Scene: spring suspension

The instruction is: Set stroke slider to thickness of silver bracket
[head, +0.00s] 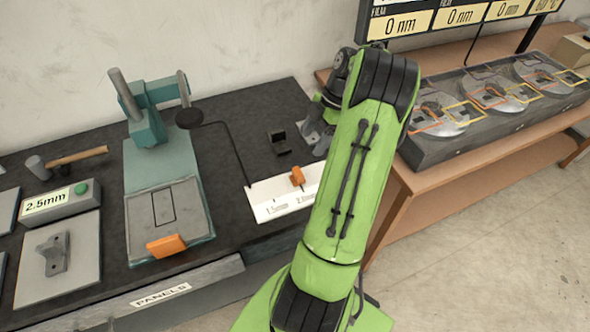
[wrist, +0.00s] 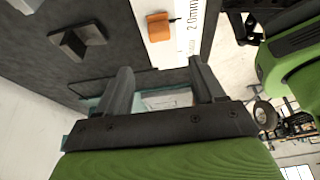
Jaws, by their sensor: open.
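A grey, silver-looking bracket (head: 55,252) lies on a pale plate at the left. The display box (head: 62,202) behind it reads 2.5mm. In the wrist view the orange knob (wrist: 158,27) sits on the white strip (wrist: 160,57), beyond my fingertips. My gripper (wrist: 160,68) is open, with nothing visibly held.
A teal press (head: 160,150) with an orange tab (head: 166,245) stands left of the slider. A hammer (head: 75,157) lies at the far left. A wooden bench (head: 395,215) is at the right.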

